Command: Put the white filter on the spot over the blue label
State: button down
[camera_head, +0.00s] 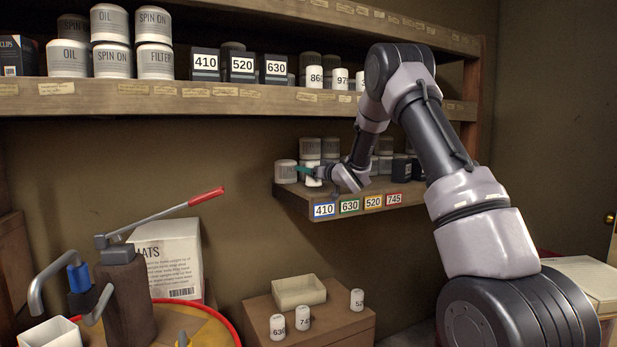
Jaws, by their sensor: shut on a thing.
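My gripper (304,170), with teal fingers, reaches over the left end of the small wall shelf and is shut on a small white filter (313,181). The filter is upright, low over or touching the shelf board; I cannot tell which. It is just above and slightly left of the blue label (324,210) marked 410. The gripper and wrist hide part of the filter, and no number on it is readable. Green 630, yellow 520 and red 745 labels follow to the right along the shelf edge.
A grey-white can (286,171) stands close left of my gripper, with more cans behind. Three numbered white filters stand on a wooden box (350,326) below, by a cream tray (298,292). A long upper shelf (130,102) overhangs the area.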

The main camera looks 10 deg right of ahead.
jog(key=shift+f, duration=1.1)
jog(key=shift+f, duration=0.2)
grip_release()
